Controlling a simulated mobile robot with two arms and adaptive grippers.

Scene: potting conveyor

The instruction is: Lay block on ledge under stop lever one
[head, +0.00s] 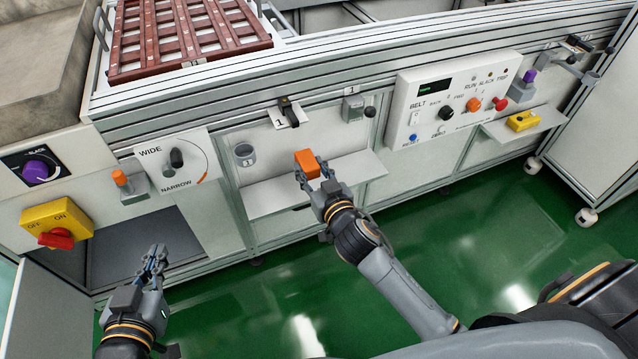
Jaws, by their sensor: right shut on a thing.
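An orange block (306,163) is held between the fingertips of my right gripper (314,180). The block shows in front of the panel, over the grey ledge (355,168); whether it touches the ledge I cannot tell. A small grey box with a dark-knobbed lever (370,111) sits under a label "1", above the ledge's right part. A black latch (288,112), also marked 1, is on the rail up and left of it. My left gripper (155,258) is low at the left, away from the ledge, with nothing visible in it; its finger gap is unclear.
A round grey fitting (244,154) marked 1 is on the panel above the ledge's left end. The belt control box (447,105) is to the right. A second ledge (545,122) carries a yellow block (523,121). Open green floor lies in front.

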